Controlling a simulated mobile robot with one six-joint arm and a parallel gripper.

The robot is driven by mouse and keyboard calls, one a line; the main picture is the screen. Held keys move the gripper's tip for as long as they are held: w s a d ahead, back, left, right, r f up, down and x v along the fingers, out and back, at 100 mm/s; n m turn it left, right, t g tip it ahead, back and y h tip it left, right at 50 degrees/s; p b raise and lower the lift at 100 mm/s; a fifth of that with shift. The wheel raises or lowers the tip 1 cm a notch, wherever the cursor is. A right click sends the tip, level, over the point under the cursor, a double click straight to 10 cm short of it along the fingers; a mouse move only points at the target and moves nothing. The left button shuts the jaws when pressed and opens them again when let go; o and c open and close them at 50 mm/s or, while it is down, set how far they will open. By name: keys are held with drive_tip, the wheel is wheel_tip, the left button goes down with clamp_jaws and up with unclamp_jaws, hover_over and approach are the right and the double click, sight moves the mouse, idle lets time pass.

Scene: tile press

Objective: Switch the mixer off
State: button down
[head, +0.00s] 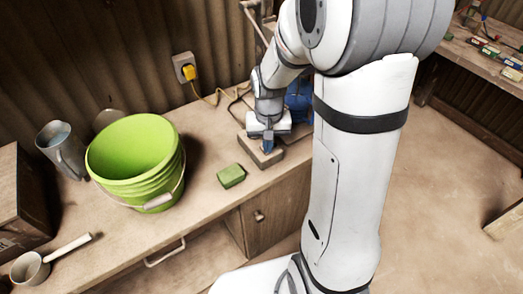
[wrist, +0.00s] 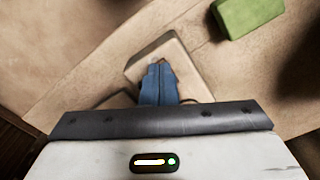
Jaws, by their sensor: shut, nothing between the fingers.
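My gripper (head: 267,147) points down over a tan block-like box (head: 257,152) on the bench. In the wrist view its blue fingers (wrist: 160,68) are shut, with their tips over the box (wrist: 168,47). I cannot tell whether they touch it. Any switch on the box is hidden under the fingers. A blue object (head: 301,105), perhaps part of the mixer, stands behind my arm and is mostly hidden. A yellow plug (head: 189,72) sits in the wall socket, and its cord runs down to the bench behind my gripper.
A green block (head: 231,176) lies left of the box on the bench; it also shows in the wrist view (wrist: 247,14). A lime bucket (head: 133,160), a metal jug (head: 62,150) and a saucepan (head: 32,267) stand further left. A second table (head: 480,50) is at the right.

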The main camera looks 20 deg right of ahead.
wheel_tip(320, 180, up, 7)
drive_tip(key=p, duration=0.4)
drive_tip(key=shift+f+p, duration=0.15)
drive_tip(key=shift+p, duration=0.15)
idle(0.3)
drive_tip(key=s+a+r+n+t, duration=0.1)
drive_tip(key=s+r+n+t, duration=0.1)
drive_tip(key=s+r, duration=0.9)
drive_tip(key=s+t, duration=0.1)
drive_tip(key=s, duration=0.2)
drive_tip(key=shift+r, duration=0.4)
